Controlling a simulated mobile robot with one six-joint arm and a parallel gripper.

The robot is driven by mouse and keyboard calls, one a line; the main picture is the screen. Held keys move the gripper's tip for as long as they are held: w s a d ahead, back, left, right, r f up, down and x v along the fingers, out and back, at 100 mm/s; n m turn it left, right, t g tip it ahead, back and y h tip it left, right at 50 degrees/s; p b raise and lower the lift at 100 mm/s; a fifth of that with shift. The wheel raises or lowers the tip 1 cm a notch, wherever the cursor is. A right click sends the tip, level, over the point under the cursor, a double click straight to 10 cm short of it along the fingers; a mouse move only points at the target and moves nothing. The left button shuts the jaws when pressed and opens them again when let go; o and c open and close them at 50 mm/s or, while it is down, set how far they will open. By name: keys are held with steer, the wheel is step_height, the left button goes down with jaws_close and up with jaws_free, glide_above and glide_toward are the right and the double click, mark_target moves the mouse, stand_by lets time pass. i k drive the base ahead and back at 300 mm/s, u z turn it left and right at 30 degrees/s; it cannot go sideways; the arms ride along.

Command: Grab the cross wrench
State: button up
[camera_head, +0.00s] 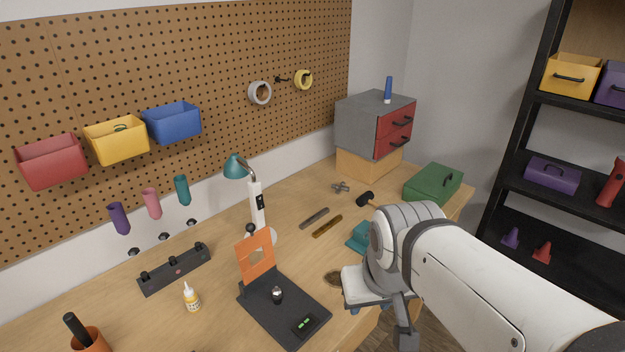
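The cross wrench looks to be the small grey cross-shaped piece (341,187) lying flat on the wooden workbench (215,318), in front of the grey cabinet. Nothing touches it. My gripper (385,318) is at the lower right centre, over the bench's front edge, well nearer the camera than the wrench and apart from it. A dark finger-like part points down. The fingertips are not clear, so I cannot tell whether it is open or shut. My white arm hides part of the bench's right front.
A black-headed hammer (365,198), a green toolbox (433,184) and the grey cabinet (363,117) with red drawers stand near the wrench. Two bars (327,226) lie in front of it. A teal lamp (237,166) and black stand (285,315) are leftward.

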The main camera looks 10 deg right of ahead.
mark_target(333, 186)
steer(key=u, duration=3.05)
steer(key=k, duration=2.05)
steer(key=z, duration=2.1)
steer(key=i, duration=1.05)
steer(key=z, duration=0.05)
